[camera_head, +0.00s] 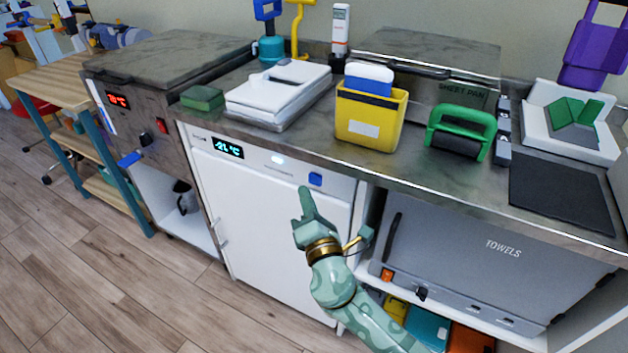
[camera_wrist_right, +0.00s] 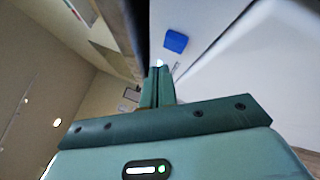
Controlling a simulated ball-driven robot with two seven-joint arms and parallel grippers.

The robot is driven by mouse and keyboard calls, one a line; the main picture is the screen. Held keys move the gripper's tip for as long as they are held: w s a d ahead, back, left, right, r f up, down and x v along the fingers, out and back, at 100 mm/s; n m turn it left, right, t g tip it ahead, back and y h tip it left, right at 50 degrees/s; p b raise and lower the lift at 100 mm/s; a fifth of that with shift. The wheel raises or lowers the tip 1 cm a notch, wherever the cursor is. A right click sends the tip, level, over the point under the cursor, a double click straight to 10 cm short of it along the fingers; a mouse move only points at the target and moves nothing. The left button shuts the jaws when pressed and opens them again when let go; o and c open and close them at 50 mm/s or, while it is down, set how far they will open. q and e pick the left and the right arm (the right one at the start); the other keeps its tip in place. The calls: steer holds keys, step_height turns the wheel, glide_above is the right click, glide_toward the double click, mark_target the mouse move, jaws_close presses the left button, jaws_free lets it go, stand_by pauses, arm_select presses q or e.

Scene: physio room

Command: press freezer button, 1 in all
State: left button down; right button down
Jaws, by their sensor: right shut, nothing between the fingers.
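The white freezer (camera_head: 265,220) stands under the counter, with a lit display (camera_head: 228,147) reading about -21 °C. A blue square button (camera_head: 315,179) sits at the right of its top panel; the same button (camera_wrist_right: 175,41) shows ahead of the fingers in the right wrist view. A small white light (camera_head: 277,160) glows on the panel between display and button. My right gripper (camera_head: 306,191) is shut and empty, its fingertips close to the panel, just below and left of the button in the head view. Contact cannot be told. My left gripper is not in view.
The counter edge (camera_head: 400,184) overhangs just above the panel. On the counter stand a yellow box (camera_head: 370,117), a green-handled roller (camera_head: 461,133) and a white case (camera_head: 280,92). A grey towel cabinet (camera_head: 480,265) is at the right. The floor (camera_head: 90,270) at left is clear.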

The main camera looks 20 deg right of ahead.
steer(key=s+a, duration=0.2)
steer(key=a, duration=0.1)
steer(key=shift+s, duration=0.2)
stand_by(0.7)
